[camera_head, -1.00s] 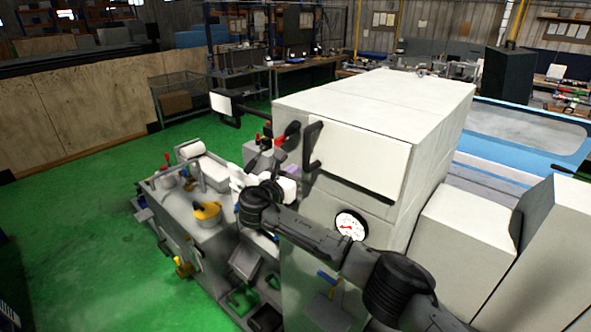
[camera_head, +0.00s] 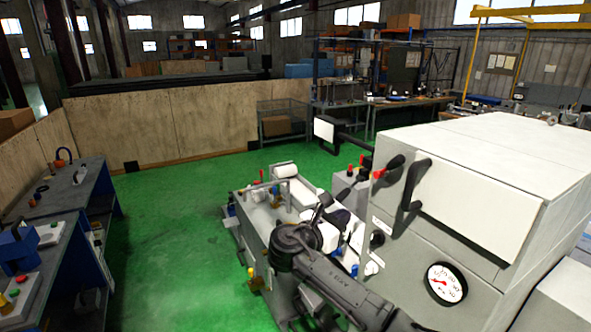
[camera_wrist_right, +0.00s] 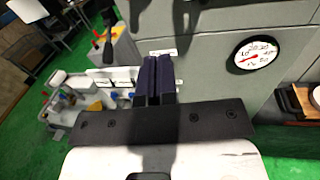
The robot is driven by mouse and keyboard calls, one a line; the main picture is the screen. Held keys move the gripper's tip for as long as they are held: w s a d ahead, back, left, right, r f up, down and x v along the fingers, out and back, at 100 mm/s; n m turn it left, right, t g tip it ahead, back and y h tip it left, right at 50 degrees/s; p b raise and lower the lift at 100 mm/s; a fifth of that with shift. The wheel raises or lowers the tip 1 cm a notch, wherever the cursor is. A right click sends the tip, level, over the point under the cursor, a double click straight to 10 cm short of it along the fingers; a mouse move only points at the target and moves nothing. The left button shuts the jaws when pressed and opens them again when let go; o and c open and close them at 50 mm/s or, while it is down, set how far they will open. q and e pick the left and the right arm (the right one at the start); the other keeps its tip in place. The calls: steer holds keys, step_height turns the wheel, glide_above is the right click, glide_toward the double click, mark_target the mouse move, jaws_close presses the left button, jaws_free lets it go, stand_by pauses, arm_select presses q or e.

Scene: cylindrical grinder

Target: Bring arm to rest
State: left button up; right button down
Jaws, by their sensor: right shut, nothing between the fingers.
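My right arm comes in from the lower right in the head view and bends in front of the cylindrical grinder (camera_head: 470,180). In the right wrist view, my right gripper (camera_wrist_right: 158,62) shows two dark fingers pressed together with nothing between them. They point toward the grinder's grey front, and I cannot tell the gap to it. The hand end is small and partly hidden behind my arm in the head view. My left gripper is in neither view.
Workbenches (camera_head: 62,235) stand at the left. The green floor (camera_head: 175,240) between them is clear. A wooden partition (camera_head: 180,122) stands behind.

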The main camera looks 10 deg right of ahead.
steer(key=s+a+r+m+t+y, duration=0.45)
steer(key=a+r+m+y, duration=0.35)
steer(key=a+m, duration=0.3)
steer(key=s+a+r+m+t+y, duration=0.1)
steer(key=s+r+m+t+y, duration=0.1)
steer(key=s+m+y, duration=0.4)
steer(key=s+d+f+m+g+y+p, duration=0.1)
steer(key=s+d+f+g, duration=0.1)
steer(key=s+d+f, duration=0.45)
steer(key=s+d+f+m+g+p, duration=0.2)
steer(key=s+d+f, duration=0.1)
steer(key=s+f, duration=0.65)
steer(key=s+d+f+m+g+y+p, duration=0.15)
steer(key=s+d+f, duration=0.35)
steer(key=f, duration=0.5)
steer(key=s+d+f+g, duration=0.1)
steer(key=s+f+g, duration=0.2)
steer(key=s+f, duration=0.5)
steer(key=s+d+f+g+h, duration=0.1)
steer(key=s+f+g, duration=0.3)
steer(key=s+f, duration=0.3)
steer(key=s+p, duration=0.1)
steer(key=s, duration=0.4)
steer(key=shift+f, duration=0.4)
